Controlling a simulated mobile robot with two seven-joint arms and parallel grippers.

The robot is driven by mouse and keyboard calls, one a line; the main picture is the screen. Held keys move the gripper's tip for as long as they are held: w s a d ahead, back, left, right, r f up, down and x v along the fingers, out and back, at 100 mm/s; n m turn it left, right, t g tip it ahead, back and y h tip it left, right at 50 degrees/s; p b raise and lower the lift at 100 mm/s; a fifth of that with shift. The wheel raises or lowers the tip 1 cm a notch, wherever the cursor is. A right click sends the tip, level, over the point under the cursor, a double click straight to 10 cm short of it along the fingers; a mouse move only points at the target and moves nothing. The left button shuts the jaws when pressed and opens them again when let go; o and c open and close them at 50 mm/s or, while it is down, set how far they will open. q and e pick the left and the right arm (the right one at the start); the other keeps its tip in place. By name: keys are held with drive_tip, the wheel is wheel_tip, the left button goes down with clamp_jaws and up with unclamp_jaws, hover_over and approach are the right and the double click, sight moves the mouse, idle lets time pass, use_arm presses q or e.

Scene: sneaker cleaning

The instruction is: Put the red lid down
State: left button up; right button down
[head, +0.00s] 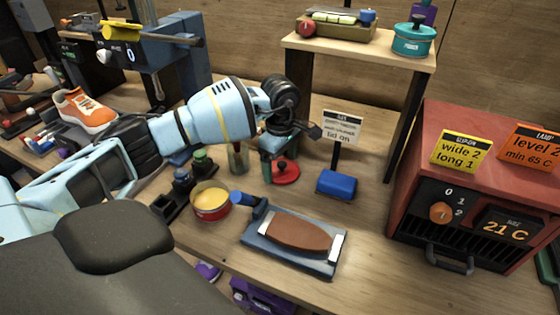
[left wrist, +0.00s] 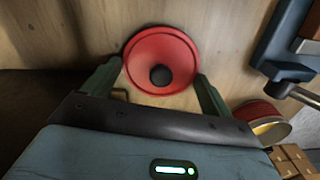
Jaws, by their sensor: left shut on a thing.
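The red lid (head: 286,173) is a round disc with a dark knob, low over the wooden bench near its middle. I cannot tell whether it touches the bench. My left gripper (head: 278,160) reaches down to it and is shut on it. In the left wrist view the lid (left wrist: 150,45) sits between the two fingers of the gripper (left wrist: 160,80), knob facing the camera. An open red tin (head: 211,207) with yellow contents stands to the left and nearer; the tin also shows in the left wrist view (left wrist: 264,122). My right gripper is not in view.
A brown sole rests on a blue tray (head: 330,262) in front. Small bottles (head: 183,180) stand left. A shelf (head: 350,50) rises behind; a red heater box (head: 480,125) stands right.

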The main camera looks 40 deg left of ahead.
sight(280, 163)
use_arm(q)
drive_tip(key=shift+f, duration=0.1)
drive_tip(key=o, duration=0.8)
drive_tip(key=shift+f, duration=0.1)
wheel_tip(280, 163, up, 12)
drive_tip(key=shift+r, duration=0.2)
idle(0.4)
